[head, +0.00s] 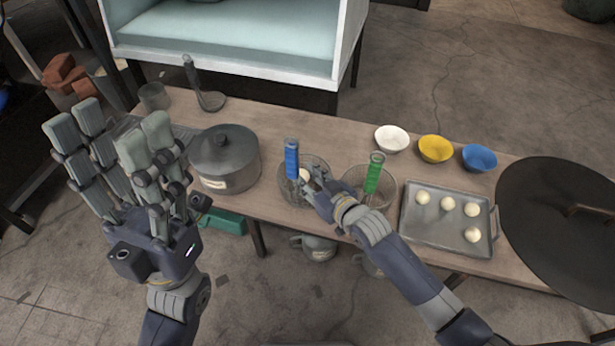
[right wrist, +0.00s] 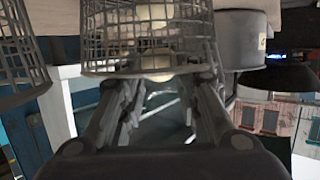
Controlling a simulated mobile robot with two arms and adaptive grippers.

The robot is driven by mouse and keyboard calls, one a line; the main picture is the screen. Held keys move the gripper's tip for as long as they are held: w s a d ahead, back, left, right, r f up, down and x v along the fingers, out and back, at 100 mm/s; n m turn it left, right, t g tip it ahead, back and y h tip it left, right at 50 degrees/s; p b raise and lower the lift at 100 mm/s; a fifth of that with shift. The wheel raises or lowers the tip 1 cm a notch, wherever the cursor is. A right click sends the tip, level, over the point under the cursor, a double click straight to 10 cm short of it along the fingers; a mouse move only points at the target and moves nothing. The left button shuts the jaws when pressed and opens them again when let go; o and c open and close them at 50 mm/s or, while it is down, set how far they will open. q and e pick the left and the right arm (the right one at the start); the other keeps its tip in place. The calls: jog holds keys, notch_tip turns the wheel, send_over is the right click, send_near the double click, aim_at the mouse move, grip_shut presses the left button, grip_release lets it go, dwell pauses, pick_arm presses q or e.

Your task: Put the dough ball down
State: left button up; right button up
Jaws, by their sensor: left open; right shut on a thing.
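My right gripper (head: 318,187) is at the wire basket with the blue handle (head: 291,160), over its right side. It is shut on a pale dough ball (head: 304,175), which shows at the fingertips, at or over the basket. In the right wrist view the held dough ball (right wrist: 156,64) is between the fingers beside the basket mesh (right wrist: 105,35); another pale round thing (right wrist: 152,12) shows through the mesh. Whether the held ball touches the basket is unclear. Several dough balls (head: 449,203) lie on a metal tray (head: 431,235). My left gripper (head: 115,150) is open and empty, left of the table.
A wire basket with a green handle (head: 374,175) stands right of the blue one. A lidded pot (head: 225,160) is to the left. White (head: 392,138), yellow (head: 435,149) and blue (head: 479,158) bowls stand behind the tray. A large dark round lid (head: 545,225) covers the right end.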

jog(key=shift+s+f, duration=0.1)
jog(key=shift+f, duration=0.25)
